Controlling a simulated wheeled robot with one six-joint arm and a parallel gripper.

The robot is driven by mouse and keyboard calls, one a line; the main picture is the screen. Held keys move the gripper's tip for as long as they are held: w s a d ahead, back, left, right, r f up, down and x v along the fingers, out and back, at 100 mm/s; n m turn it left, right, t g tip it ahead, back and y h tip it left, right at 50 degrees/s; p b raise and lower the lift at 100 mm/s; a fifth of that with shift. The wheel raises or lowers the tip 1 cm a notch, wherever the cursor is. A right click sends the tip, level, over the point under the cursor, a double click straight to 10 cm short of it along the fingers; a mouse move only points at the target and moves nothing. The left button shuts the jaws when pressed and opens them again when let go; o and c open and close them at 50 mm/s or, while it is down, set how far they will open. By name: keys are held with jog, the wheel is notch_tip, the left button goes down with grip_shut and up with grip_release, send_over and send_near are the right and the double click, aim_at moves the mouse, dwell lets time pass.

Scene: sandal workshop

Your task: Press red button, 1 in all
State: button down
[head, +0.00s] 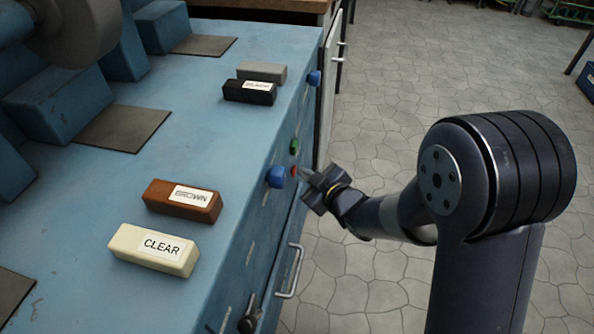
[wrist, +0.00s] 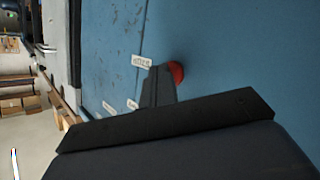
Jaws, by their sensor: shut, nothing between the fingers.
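The red button (head: 293,170) is on the front face of the blue bench, just below a green button (head: 295,147) and right of a blue knob (head: 276,177). My gripper (head: 305,173) is shut and empty, its tip pointing at the red button from the right. In the wrist view the red button (wrist: 176,72) shows as a red disc partly hidden behind the fingertips (wrist: 160,72). The tip is very close to the button; I cannot tell whether they touch.
On the blue bench top (head: 240,130) lie a brown block (head: 182,201), a cream block labelled CLEAR (head: 153,249), a black block (head: 249,92) and a grey block (head: 262,72). Another blue knob (head: 314,77) and a metal handle (head: 291,272) stick out of the front.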

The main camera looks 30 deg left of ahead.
jog(key=shift+w+d, duration=0.2)
jog(key=shift+d, duration=0.55)
jog(key=shift+w+d, duration=0.25)
jog(key=shift+d, duration=0.55)
jog(key=shift+w+d, duration=0.3)
jog(key=shift+d, duration=0.5)
jog(key=shift+w+d, duration=0.25)
jog(key=shift+d, duration=0.55)
jog(key=shift+a, duration=0.15)
jog(key=d+p, duration=0.1)
jog(key=d, duration=0.1)
jog(key=w+d+p, duration=0.1)
jog(key=d, duration=0.1)
jog(key=shift+w, duration=0.1)
